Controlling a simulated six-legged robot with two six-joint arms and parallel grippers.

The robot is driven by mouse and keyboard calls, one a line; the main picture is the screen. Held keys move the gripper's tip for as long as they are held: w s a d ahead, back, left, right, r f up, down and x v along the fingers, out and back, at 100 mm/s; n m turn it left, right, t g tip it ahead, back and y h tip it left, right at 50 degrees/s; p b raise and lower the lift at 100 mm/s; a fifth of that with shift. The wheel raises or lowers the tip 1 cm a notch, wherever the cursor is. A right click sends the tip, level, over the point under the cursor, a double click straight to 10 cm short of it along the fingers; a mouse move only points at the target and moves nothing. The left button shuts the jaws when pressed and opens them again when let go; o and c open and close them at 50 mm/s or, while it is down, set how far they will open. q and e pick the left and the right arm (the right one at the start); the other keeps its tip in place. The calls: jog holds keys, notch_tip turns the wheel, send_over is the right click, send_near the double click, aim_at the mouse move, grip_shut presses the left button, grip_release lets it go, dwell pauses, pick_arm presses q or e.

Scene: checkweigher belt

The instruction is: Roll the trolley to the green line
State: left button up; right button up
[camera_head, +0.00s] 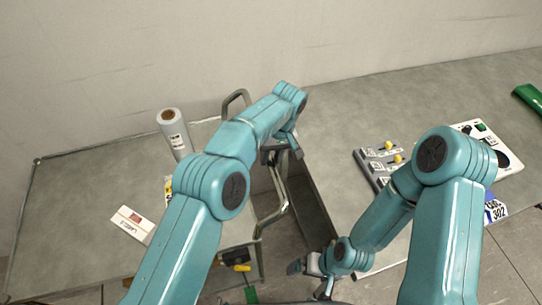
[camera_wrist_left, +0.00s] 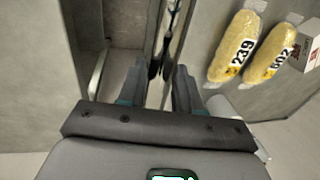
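The trolley (camera_head: 80,213) stands at the left with a grey flat top and a bent metal tube handle (camera_head: 283,209) at its right end. My left gripper (camera_head: 281,153) is over the handle's upper part.
The trolley carries a grey roll (camera_head: 175,135), a white box (camera_head: 133,224) and yellow numbered bags (camera_wrist_left: 238,47). A grey bench (camera_head: 345,110) stands at the right with a control panel (camera_head: 487,142) and a green object (camera_head: 528,97). A narrow gap separates trolley and bench.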

pick_arm(q)
jog(key=shift+o, duration=0.8)
jog(key=shift+w, duration=0.1)
notch_tip(320, 180, up, 7)
jog(key=d+p, duration=0.1)
jog(key=p, duration=0.3)
jog(key=shift+w+d, duration=0.2)
jog(key=shift+s+r, duration=0.15)
